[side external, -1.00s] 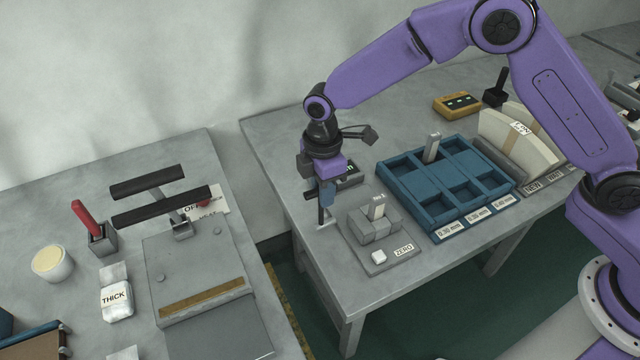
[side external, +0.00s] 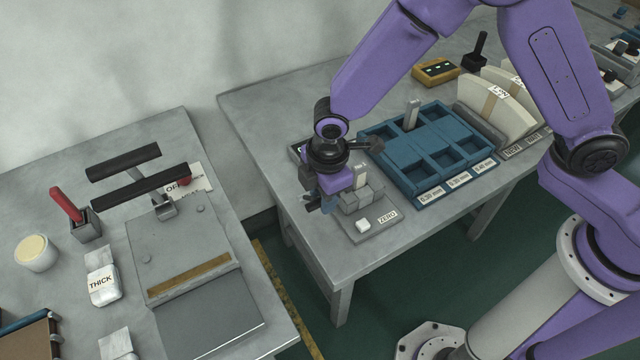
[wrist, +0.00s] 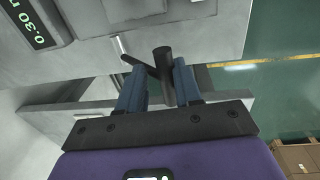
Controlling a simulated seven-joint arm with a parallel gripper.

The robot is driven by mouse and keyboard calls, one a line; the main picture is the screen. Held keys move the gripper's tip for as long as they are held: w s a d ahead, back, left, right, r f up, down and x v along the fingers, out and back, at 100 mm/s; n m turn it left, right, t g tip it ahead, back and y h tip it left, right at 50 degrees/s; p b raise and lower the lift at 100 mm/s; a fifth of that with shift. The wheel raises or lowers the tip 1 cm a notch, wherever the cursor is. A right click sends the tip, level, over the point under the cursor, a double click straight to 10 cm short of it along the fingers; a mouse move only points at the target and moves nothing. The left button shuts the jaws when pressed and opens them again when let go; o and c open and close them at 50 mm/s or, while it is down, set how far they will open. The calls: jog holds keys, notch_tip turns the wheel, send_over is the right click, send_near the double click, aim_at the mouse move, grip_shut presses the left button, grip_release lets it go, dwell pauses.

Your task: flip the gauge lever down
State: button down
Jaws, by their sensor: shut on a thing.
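The gauge (side external: 375,228) is a grey block on a base plate with a ZERO label and a white button (side external: 363,225). In the wrist view, its lever shows as a thin metal rod (wrist: 121,46) and a dark cylindrical handle (wrist: 163,62). My gripper (wrist: 160,84) is shut on that handle, which stands between its blue fingers. In the side view, my gripper (side external: 326,205) is at the left side of the gauge, tilted, and hides the lever. The gauge's display (wrist: 36,24) reads about 0.30, partly cut off.
A gap separates this table from the left one, which holds a press (side external: 190,245) and a THICK bag (side external: 102,285).

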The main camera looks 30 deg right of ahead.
jog(key=shift+s+f, duration=0.6)
jog(key=shift+f, duration=0.05)
jog(key=shift+s, duration=0.1)
jog(key=c, duration=1.1)
grip_release()
notch_tip(320, 180, up, 18)
jog(key=shift+s, duration=0.3)
jog(key=s+d+m, duration=0.2)
jog(key=s+d, duration=0.7)
jog(key=d, duration=0.3)
jog(key=s+d+m, duration=0.3)
jog(key=s+d, duration=0.7)
jog(key=d, duration=0.2)
jog(key=shift+s+d+f+g, duration=0.2)
jog(key=shift+d+f+g, duration=0.1)
jog(key=shift+d+g, duration=0.1)
